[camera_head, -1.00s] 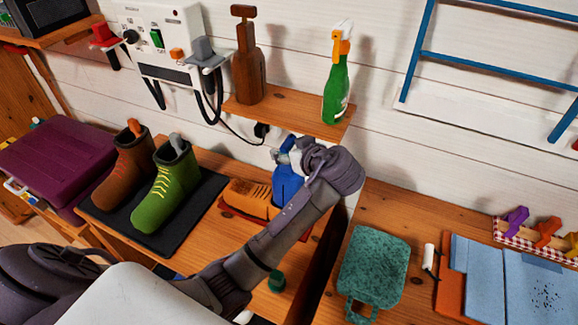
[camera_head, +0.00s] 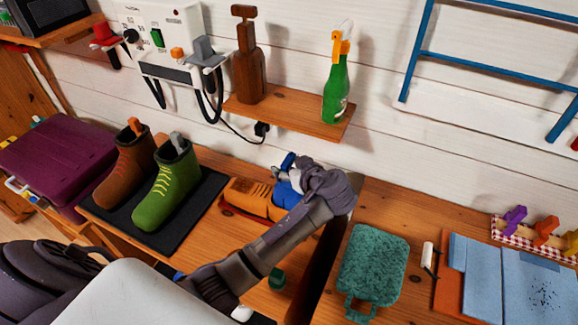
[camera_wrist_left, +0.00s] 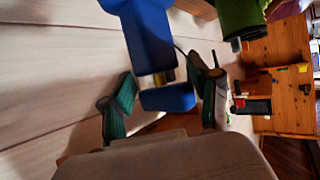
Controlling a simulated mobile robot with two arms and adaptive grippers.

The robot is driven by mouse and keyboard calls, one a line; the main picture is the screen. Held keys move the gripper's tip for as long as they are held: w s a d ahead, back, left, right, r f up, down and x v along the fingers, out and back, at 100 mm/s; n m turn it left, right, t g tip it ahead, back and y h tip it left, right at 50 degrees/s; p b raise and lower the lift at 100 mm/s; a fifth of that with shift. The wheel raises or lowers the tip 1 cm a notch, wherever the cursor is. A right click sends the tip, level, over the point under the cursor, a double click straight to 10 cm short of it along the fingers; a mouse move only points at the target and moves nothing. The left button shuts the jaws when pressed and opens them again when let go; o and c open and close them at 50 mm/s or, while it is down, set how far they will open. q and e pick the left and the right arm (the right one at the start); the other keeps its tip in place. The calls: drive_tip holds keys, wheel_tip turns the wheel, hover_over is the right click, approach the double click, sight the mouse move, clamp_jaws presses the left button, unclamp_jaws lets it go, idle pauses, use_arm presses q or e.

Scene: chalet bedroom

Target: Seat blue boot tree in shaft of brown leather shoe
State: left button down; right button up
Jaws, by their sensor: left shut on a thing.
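A tan-brown leather shoe (camera_head: 250,197) with dark laces lies on the table, toe to the left, partly hidden by my arm. The blue boot tree (camera_head: 286,194) is at the shoe's right, heel end, and its top part (camera_head: 288,161) sticks up. My left gripper (camera_head: 294,178) is shut on it. In the left wrist view, my left gripper (camera_wrist_left: 163,98) has its fingers either side of a blue block (camera_wrist_left: 168,98), with a larger blue block (camera_wrist_left: 149,38) beyond. How deep the tree sits in the shaft is hidden. My right gripper is out of view.
A brown boot (camera_head: 125,172) and a green boot (camera_head: 170,185) stand on a dark mat (camera_head: 205,199) to the left. A shelf (camera_head: 300,119) with bottles hangs behind. A teal case (camera_head: 374,265) lies on the right table, past a dark gap.

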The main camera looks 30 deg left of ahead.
use_arm(q)
drive_tip(key=shift+c, duration=1.2)
unclamp_jaws()
drive_tip(key=shift+d+r, duration=0.1)
drive_tip(key=shift+r, duration=0.05)
drive_tip(key=b+v, duration=0.1)
drive_tip(key=v, duration=1.1)
drive_tip(key=shift+s, duration=0.1)
